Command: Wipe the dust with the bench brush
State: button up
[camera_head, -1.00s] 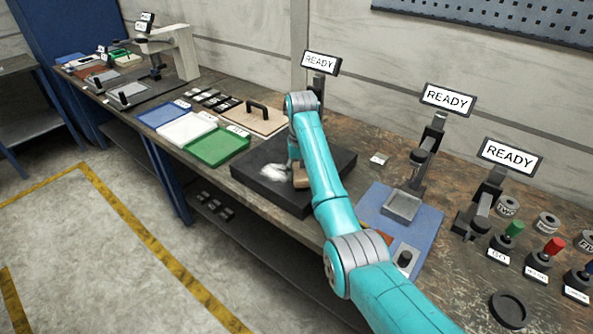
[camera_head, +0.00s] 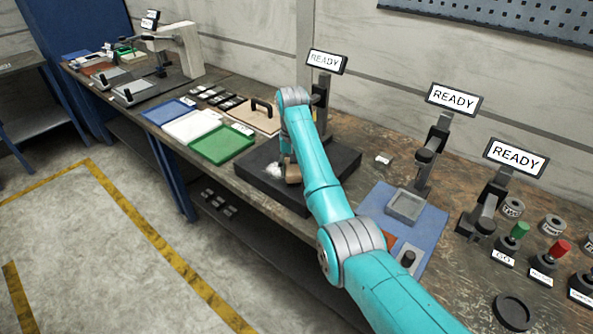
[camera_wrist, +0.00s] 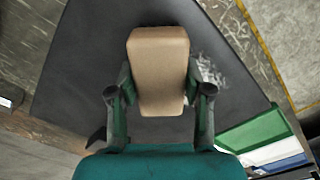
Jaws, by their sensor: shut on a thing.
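The bench brush (camera_wrist: 158,70) is a tan block in the wrist view, held between the fingers of my gripper (camera_wrist: 160,95). In the head view the brush (camera_head: 293,174) shows low at the end of my arm, over the black plate (camera_head: 333,168). My gripper (camera_head: 287,157) is shut on it, partly hidden by my arm. White dust (camera_wrist: 208,72) lies on the plate to the right of the brush in the wrist view; in the head view the dust (camera_head: 273,169) is a small patch left of the brush. I cannot tell whether the bristles touch the plate.
Green (camera_head: 222,145), white (camera_head: 191,126) and blue trays lie left of the plate. A board with a black handle (camera_head: 262,106) lies behind. A READY sign (camera_head: 327,62) stands behind the plate. A blue mat (camera_head: 425,220) with a grey tray lies to the right.

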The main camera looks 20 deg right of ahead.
jog(key=shift+w+a+f, duration=0.1)
jog(key=shift+w+a, duration=0.45)
jog(key=shift+w, duration=0.2)
jog(key=shift+w+a+f, duration=0.1)
jog(key=shift+w+a, duration=0.4)
jog(key=shift+w, duration=0.2)
jog(key=shift+s+d+f, duration=0.1)
jog(key=shift+s+d, duration=0.55)
jog(key=shift+s, duration=0.25)
jog(key=shift+s+d, duration=0.7)
jog(key=shift+s, duration=0.3)
jog(key=shift+s+d, duration=0.7)
jog(key=shift+s, duration=0.25)
jog(key=shift+r, duration=0.2)
jog(key=shift+w+r, duration=0.1)
jog(key=shift+r, duration=1.45)
